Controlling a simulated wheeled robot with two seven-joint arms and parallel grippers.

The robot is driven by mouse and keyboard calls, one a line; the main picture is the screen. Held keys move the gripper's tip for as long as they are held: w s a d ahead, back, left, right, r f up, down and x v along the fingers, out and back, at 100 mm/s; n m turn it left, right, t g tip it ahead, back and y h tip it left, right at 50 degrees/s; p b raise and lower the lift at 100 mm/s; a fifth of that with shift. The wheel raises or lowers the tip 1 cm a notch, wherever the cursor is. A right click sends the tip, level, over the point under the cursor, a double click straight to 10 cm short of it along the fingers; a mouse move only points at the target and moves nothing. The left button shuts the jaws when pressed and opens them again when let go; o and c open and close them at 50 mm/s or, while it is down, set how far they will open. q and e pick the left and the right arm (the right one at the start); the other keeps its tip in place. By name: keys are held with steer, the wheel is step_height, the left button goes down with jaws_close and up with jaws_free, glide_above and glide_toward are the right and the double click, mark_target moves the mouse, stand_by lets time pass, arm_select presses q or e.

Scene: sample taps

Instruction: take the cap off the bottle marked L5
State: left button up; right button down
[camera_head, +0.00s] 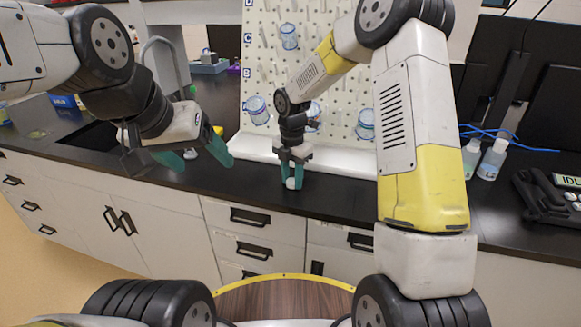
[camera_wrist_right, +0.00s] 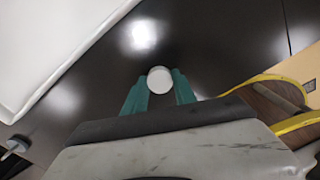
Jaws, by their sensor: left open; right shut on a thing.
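My right gripper (camera_head: 291,181) is low over the front of the black counter, fingers pointing down. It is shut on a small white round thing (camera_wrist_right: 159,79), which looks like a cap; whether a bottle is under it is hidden. My left gripper (camera_head: 195,154) is open and empty above the counter at the left, apart from any bottle. Several clear containers with blue rims hang on the pegboard, among them an upper one (camera_head: 289,37), a left one (camera_head: 257,110) and a right one (camera_head: 366,124). I cannot read an L5 mark on anything.
The white pegboard (camera_head: 262,65) stands at the back of the counter on a white base tray (camera_head: 335,180). Two capped squeeze bottles (camera_head: 491,160) and a black device (camera_head: 545,197) are at the right. A dark sink (camera_head: 92,143) is at the left. The counter's front strip is mostly clear.

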steer(key=shift+f, duration=0.2)
steer(key=c, duration=1)
jaws_free()
